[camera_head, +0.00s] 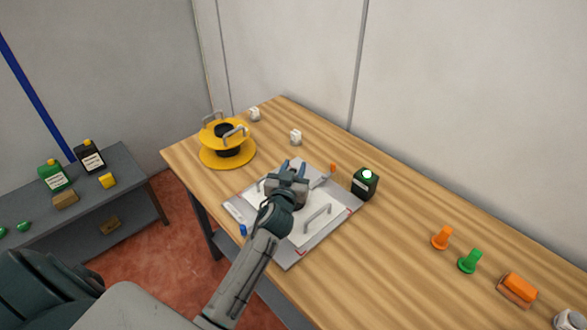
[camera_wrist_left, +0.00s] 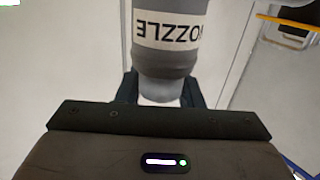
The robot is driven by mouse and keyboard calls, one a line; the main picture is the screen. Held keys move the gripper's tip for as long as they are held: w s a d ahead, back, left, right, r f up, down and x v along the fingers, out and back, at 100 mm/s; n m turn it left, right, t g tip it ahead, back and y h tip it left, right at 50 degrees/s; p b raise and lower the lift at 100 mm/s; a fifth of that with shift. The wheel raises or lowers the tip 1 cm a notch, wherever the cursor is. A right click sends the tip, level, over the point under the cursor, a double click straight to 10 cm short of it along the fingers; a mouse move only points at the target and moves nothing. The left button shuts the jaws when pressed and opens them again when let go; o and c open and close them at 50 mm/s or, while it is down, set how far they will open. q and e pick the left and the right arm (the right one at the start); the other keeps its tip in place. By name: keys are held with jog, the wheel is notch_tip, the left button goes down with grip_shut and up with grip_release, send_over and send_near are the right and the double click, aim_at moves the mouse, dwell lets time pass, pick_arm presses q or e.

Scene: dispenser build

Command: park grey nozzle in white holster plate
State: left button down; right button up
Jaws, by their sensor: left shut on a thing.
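The grey nozzle (camera_wrist_left: 172,62) is a grey cylinder with a white NOZZLE label, upside down in the left wrist view. My left gripper (camera_wrist_left: 160,92) is shut around its narrower pale end. In the head view my left gripper (camera_head: 292,168) is over the far part of a white plate (camera_head: 298,235) with metal handles, which lies on a grey board with red corner marks. The nozzle is mostly hidden by the gripper there. I cannot tell whether it touches the plate, nor which part is the holster. My right gripper is not in view.
A yellow flanged spool (camera_head: 228,157) with handles stands at the far left. A dark green canister (camera_head: 364,183) is close to the board's right corner. Small white parts (camera_head: 295,137) lie behind. Orange and green knobs (camera_head: 469,261) stand at right, with clear tabletop between.

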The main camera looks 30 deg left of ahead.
pick_arm(q)
jog(key=c, duration=1.3)
grip_release()
jog(key=shift+o, duration=0.2)
jog(key=shift+s+f, duration=0.1)
jog(key=shift+f, duration=0.1)
jog(key=v, duration=1.1)
jog(key=shift+b, duration=0.3)
